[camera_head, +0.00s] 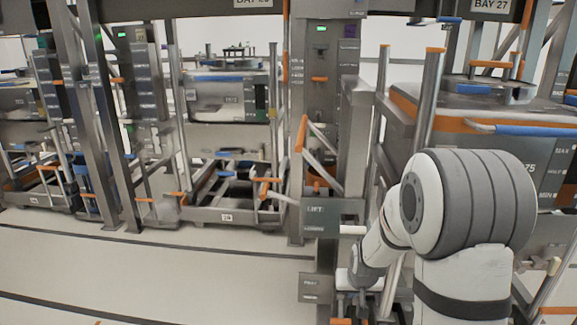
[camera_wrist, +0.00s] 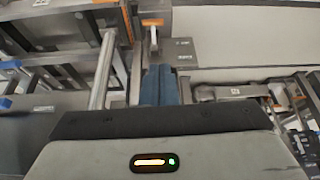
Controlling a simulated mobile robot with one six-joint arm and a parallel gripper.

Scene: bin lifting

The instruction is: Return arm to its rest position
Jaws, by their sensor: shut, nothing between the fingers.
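My gripper (camera_wrist: 160,84) shows in the wrist view as two blue-grey fingers side by side, closed together with nothing between them. In the head view my white and grey arm stands at the right. It bends down and to the left, its end low in front of the bay frame near the LIFT sign (camera_head: 320,217). The fingers are hard to make out there. In the wrist view an orange-tipped handle (camera_wrist: 153,24) lies just beyond the fingertips; I cannot tell whether they touch.
A bin with an orange rim and blue handle (camera_head: 536,130) stands in the bay behind my arm. Metal posts (camera_head: 429,95) and rails crowd close around the arm. Another bin (camera_head: 228,98) sits in the bay to the left. The pale floor (camera_head: 130,270) at left is clear.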

